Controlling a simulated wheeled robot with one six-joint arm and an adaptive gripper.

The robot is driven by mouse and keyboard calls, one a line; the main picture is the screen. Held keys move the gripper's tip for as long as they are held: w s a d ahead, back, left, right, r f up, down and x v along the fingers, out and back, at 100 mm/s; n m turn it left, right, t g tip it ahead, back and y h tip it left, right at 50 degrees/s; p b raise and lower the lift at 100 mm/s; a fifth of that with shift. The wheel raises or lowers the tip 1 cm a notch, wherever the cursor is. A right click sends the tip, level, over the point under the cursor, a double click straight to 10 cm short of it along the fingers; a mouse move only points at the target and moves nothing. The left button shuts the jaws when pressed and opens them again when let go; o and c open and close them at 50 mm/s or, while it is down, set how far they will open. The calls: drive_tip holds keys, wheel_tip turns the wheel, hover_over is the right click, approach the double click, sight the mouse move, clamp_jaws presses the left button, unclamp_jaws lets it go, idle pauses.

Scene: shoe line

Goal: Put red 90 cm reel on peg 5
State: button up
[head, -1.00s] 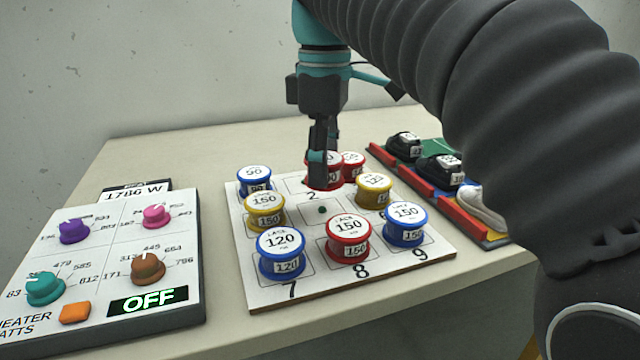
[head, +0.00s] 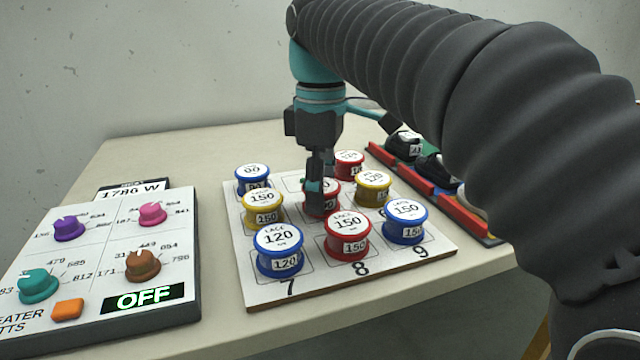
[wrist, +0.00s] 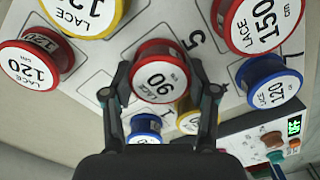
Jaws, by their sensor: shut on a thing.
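The red 90 cm reel (head: 322,206) is at the middle place of the white peg board (head: 380,279), upright. Its 90 label faces up in the wrist view (wrist: 160,80), with the printed 5 right beside it. My gripper (head: 320,190) points down and is shut on this reel, one finger on each side in the wrist view (wrist: 163,92). Peg 5 is hidden under the reel. The reel looks level with the reels beside it, but I cannot tell whether it is fully down.
Close around stand a yellow 150 reel (head: 262,208), a yellow 120 reel (head: 373,190), a red 150 reel (head: 347,238) and a blue 120 reel (head: 279,252). The place behind the held reel is empty. A heater panel (head: 100,255) lies left; shoes on a rack (head: 430,178) stand right.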

drive_tip(key=shift+f, duration=0.15)
drive_tip(key=o, duration=1.1)
drive_tip(key=shift+o, duration=0.2)
wheel_tip(320, 180, up, 13)
drive_tip(key=p, duration=0.3)
drive_tip(key=shift+p, duration=0.35)
